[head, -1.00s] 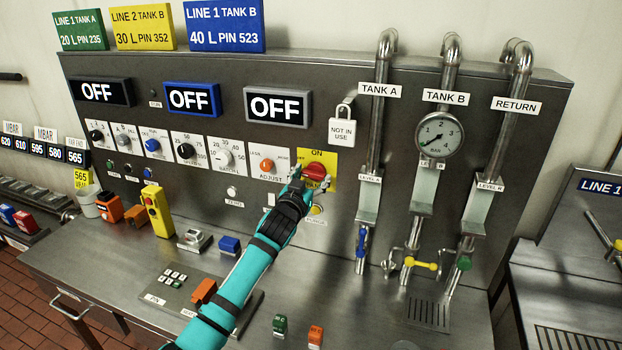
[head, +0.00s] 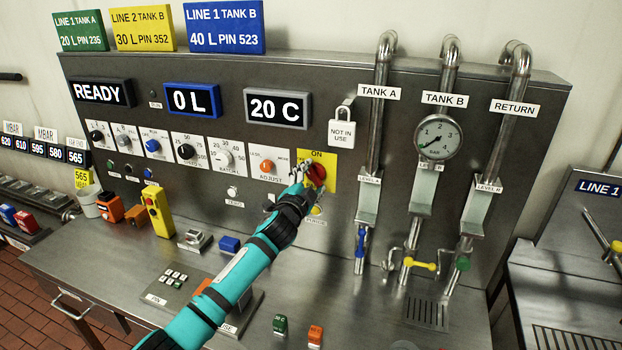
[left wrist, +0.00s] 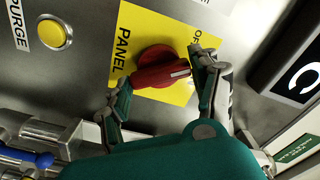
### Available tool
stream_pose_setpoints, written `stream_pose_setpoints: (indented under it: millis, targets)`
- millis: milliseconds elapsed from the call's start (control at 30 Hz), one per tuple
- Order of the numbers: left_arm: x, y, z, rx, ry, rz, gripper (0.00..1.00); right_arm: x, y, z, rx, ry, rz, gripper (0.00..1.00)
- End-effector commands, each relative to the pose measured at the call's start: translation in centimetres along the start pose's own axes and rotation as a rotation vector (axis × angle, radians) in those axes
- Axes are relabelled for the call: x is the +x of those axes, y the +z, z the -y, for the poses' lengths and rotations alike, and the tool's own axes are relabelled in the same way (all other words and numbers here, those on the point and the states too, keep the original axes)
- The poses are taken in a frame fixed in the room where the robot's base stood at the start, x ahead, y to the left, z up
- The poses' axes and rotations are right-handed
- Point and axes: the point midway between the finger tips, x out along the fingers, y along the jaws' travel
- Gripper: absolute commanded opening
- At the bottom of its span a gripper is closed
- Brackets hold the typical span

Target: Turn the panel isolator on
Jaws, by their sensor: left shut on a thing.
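The panel isolator is a red rotary knob (head: 316,174) on a yellow plate (head: 331,168) marked ON at the top. In the left wrist view the red knob (left wrist: 160,68) sits between my fingers, with PANEL printed beside it. My left gripper (head: 303,178) is at the knob from the left, shut on it, and hides part of it; its fingers also show in the left wrist view (left wrist: 163,86). The displays read READY (head: 98,92), 0 L (head: 192,100) and 20 C (head: 277,108). My right gripper is not in view.
A yellow purge button (left wrist: 54,33) is near the knob. A row of dials and small buttons runs left of it. A NOT IN USE padlock tag (head: 341,132) hangs above right. Pipes and a gauge (head: 437,137) stand to the right. The steel counter (head: 375,310) below holds several small items.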

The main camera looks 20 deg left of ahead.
Motion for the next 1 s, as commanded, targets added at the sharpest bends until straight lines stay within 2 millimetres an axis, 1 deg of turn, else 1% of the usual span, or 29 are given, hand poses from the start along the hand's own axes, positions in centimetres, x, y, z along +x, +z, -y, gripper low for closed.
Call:
stream_pose_setpoints:
  millis: [200, 500, 800, 1000]
  targets:
    - [0.0, -0.1, 0.0, 0.206, 0.0, -0.001, 0.31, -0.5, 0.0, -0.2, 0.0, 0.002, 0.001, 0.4]
    - [0.0, -0.1, 0.0, 0.446, 0.0, -0.001, 0.31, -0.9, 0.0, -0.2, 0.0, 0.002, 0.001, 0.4]
    - [0.0, 0.0, -0.1, 0.591, 0.001, -0.001, 0.31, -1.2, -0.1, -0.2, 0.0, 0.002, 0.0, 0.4]
    - [0.0, 0.0, -0.2, 0.629, 0.001, -0.001, 0.31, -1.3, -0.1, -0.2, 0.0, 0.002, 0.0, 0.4]
